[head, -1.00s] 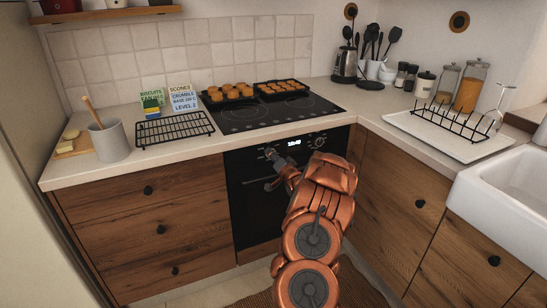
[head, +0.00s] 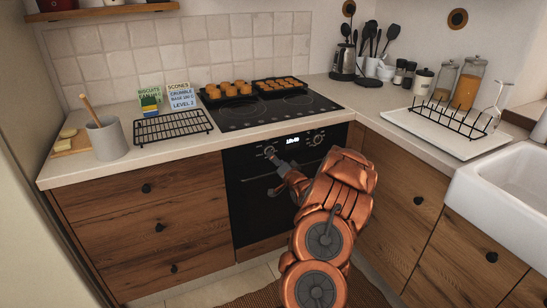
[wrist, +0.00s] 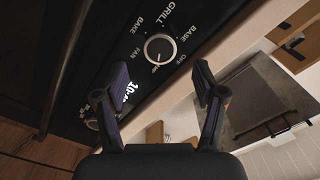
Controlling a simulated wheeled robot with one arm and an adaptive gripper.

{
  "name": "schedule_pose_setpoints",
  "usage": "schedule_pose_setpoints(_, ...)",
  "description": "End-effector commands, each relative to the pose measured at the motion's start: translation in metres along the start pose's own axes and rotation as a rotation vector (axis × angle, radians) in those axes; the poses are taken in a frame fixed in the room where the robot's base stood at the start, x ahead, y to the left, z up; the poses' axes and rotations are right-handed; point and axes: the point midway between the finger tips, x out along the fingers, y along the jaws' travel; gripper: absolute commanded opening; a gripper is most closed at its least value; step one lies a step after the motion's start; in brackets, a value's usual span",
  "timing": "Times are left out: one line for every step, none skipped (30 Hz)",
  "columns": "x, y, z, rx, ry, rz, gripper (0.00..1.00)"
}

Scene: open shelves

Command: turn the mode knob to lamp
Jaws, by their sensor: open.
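The mode knob (wrist: 160,48) is a round dial with a pale ring on the black oven panel. A pale mark on the knob points toward the bottom of the wrist view, between FAN and OFF. In the head view the knob (head: 269,151) is left of the lit display. My gripper (wrist: 164,82) is open and empty, its fingers spread and short of the knob. In the head view my gripper (head: 273,159) is just below the knob, its fingertips hard to make out.
The oven display (head: 292,141) and a second knob (head: 318,139) are to the right. The oven handle (head: 258,178) runs below the panel. Above are the black hob (head: 270,112), two trays of baked goods (head: 230,91) and a wire rack (head: 172,127). The counter's front edge overhangs nearby.

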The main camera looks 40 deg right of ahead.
Motion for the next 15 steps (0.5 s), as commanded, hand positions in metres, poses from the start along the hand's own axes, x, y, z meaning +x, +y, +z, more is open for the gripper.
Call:
schedule_pose_setpoints(-0.008,0.001,-0.002,0.001,0.003,0.001,0.7)
schedule_pose_setpoints(-0.012,0.001,-0.002,0.001,0.003,0.002,0.7)
schedule_pose_setpoints(-0.018,0.002,-0.002,0.003,0.003,0.002,0.7)
schedule_pose_setpoints(-0.022,0.001,-0.001,0.003,0.002,0.002,0.7)
schedule_pose_setpoints(-0.026,0.001,0.0,0.003,0.001,0.002,0.7)
schedule_pose_setpoints(-0.032,0.002,-0.001,0.003,0.002,0.003,0.7)
schedule_pose_setpoints(-0.035,0.002,-0.001,0.002,0.002,0.003,0.7)
schedule_pose_setpoints(-0.039,0.002,-0.002,0.001,0.002,0.003,0.7)
schedule_pose_setpoints(-0.044,0.001,-0.002,0.001,0.003,0.003,0.7)
schedule_pose_setpoints(-0.048,0.001,-0.002,0.002,0.002,0.003,0.7)
schedule_pose_setpoints(-0.051,0.001,-0.001,0.002,0.002,0.003,0.7)
schedule_pose_setpoints(-0.056,0.001,-0.001,0.002,0.001,0.003,0.7)
schedule_pose_setpoints(-0.058,0.001,-0.001,0.001,0.001,0.002,0.7)
schedule_pose_setpoints(-0.06,0.001,-0.001,0.001,0.001,0.002,0.7)
schedule_pose_setpoints(-0.063,0.001,-0.001,0.0,0.002,0.001,0.7)
